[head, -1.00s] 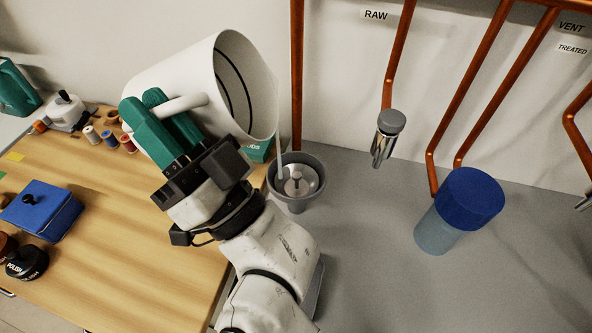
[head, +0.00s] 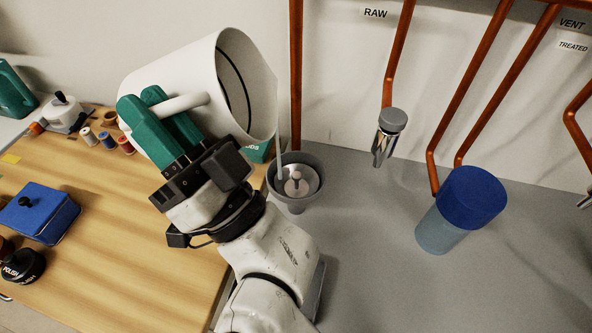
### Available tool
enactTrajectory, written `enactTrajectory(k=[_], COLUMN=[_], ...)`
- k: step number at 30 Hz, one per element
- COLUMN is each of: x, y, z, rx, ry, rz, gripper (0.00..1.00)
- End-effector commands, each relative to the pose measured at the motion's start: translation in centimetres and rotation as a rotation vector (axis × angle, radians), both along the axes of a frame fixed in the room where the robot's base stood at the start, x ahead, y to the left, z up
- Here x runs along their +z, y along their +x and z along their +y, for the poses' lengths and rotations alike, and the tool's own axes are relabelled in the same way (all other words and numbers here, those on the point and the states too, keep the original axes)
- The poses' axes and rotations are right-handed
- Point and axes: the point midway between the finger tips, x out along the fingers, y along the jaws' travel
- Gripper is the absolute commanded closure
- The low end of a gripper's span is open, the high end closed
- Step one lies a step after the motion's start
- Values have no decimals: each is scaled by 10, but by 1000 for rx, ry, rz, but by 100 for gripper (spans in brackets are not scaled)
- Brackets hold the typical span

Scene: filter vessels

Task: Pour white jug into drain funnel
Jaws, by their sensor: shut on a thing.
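My gripper (head: 166,112) has green fingers and is shut on the jug's handle (head: 180,104). A thin pale stream (head: 279,145) runs from the jug's lower lip down into the drain funnel. The grey drain funnel (head: 308,167) stands below and right of the jug's mouth, with a metal piece in its middle. The liquid level inside the jug cannot be made out.
A clear vessel with a blue upper part (head: 462,207) stands on the grey floor at right. Copper pipes (head: 396,45) and a metal tap (head: 387,135) are on the wall. A wooden table (head: 120,230) at left holds a blue box (head: 40,212) and thread spools (head: 106,140).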

Motion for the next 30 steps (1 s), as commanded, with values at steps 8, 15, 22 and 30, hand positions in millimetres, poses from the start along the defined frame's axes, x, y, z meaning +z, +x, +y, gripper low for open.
enactTrajectory(k=[8,15,22,30], x=[2,2,3,3], y=[-1,-1,-1,-2], z=[-3,-5,-6,-8], rx=[-3,-4,-5,-5], ry=[11,19,25,34], rz=[-6,-8,-10,-11], gripper=[100,100,100,100])
